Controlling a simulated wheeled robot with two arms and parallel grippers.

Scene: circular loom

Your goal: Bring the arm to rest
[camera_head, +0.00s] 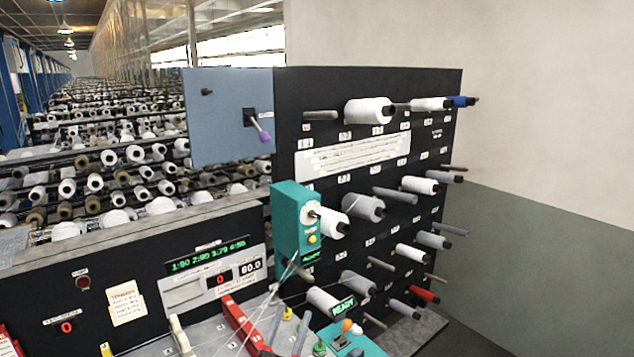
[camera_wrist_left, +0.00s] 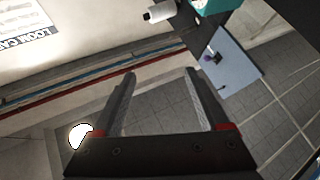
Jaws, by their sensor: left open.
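My left gripper (camera_wrist_left: 160,74) shows in the left wrist view with its two dark fingers spread apart. Nothing sits between the fingers; grey floor tiles and a pale surface edge lie behind them. In the head view I cannot clearly make out the left gripper among the parts at the bottom. My right gripper is in neither view. A black rack (camera_head: 290,160) with yarn spools on pegs stands in the middle of the head view. A teal box (camera_head: 290,215) with a white spool (camera_head: 333,222) is in front of it.
A blue panel (camera_head: 225,110) with a purple-tipped lever (camera_head: 262,134) stands left of the rack; the panel (camera_wrist_left: 233,70) also shows in the left wrist view. A black control panel (camera_head: 140,290) with displays is at lower left. A red bar (camera_head: 242,325) lies at the bottom.

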